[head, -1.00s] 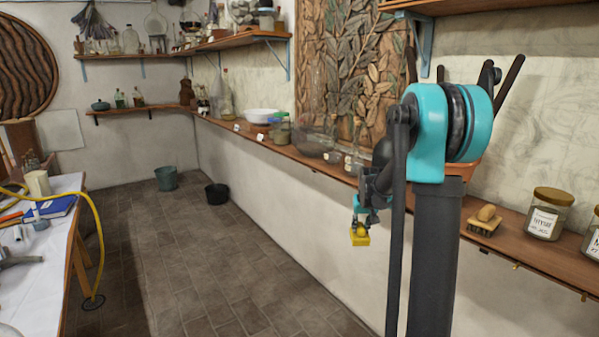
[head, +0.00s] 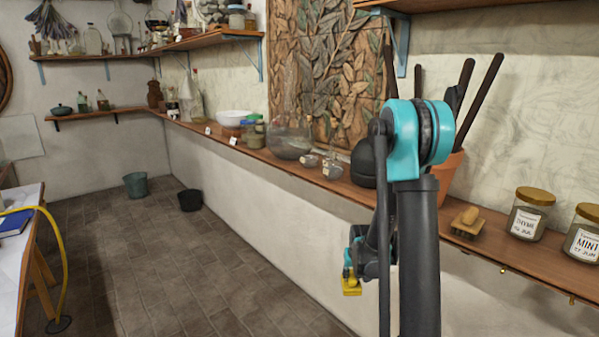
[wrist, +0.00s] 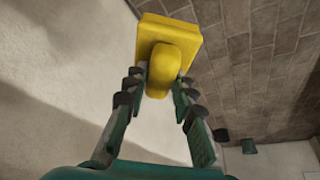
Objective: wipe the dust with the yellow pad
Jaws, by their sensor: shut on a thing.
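The yellow pad (head: 351,287) is in my gripper (head: 347,270), low in front of the white wall and below the wooden shelf. In the wrist view my gripper (wrist: 160,82) is shut on the raised yellow grip of the pad (wrist: 183,38), with a finger on each side. The pad's flat block points away from the gripper and is clear of any surface. My arm hides part of the shelf in the head view. I cannot make out any dust.
The long wall shelf (head: 290,166) carries a glass flask (head: 289,138), a white bowl (head: 233,118), a wooden brush (head: 467,221) and labelled jars (head: 528,215). A terracotta pot (head: 447,180) stands behind my arm. A white-topped table (head: 12,270) is at left. Buckets (head: 190,200) stand far back; the middle floor is clear.

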